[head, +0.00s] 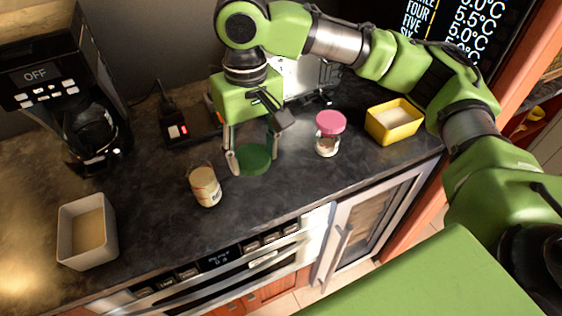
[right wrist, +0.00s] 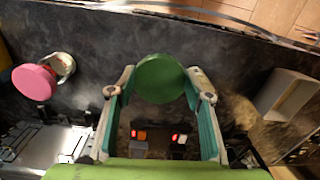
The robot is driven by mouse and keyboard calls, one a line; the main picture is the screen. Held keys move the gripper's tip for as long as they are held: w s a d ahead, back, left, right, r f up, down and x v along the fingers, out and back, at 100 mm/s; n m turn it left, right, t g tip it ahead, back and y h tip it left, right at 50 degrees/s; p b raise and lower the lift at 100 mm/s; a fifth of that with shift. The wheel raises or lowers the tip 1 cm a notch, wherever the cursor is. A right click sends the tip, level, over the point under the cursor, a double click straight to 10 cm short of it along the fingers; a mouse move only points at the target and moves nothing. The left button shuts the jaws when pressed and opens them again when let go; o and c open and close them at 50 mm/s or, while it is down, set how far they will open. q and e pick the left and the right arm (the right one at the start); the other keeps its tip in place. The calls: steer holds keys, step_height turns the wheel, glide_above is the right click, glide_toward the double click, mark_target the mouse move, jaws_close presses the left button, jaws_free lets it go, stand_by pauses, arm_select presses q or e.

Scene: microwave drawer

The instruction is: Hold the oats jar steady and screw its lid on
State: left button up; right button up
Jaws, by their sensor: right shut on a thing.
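The open oats jar (head: 206,190), clear with pale contents, stands upright on the dark counter near its front edge. My right gripper (head: 253,157) is shut on a green round lid (head: 250,161), to the right of the jar and apart from it. In the right wrist view the green lid (right wrist: 160,78) sits between the two fingertips (right wrist: 158,92). No left gripper is in view.
A white tub (head: 87,231) and a coffee maker (head: 70,95) are at the left. Counter between white tub and oats jar is clear. A scale (head: 187,128) lies behind.

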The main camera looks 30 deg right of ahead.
steer(key=w+a+r+n, duration=0.2)
steer(key=w+a+r, duration=0.2)
steer(key=a, duration=0.6)
steer(key=shift+w+r, duration=0.15)
steer(key=shift+w, duration=0.5)
steer(key=shift+f, duration=2)
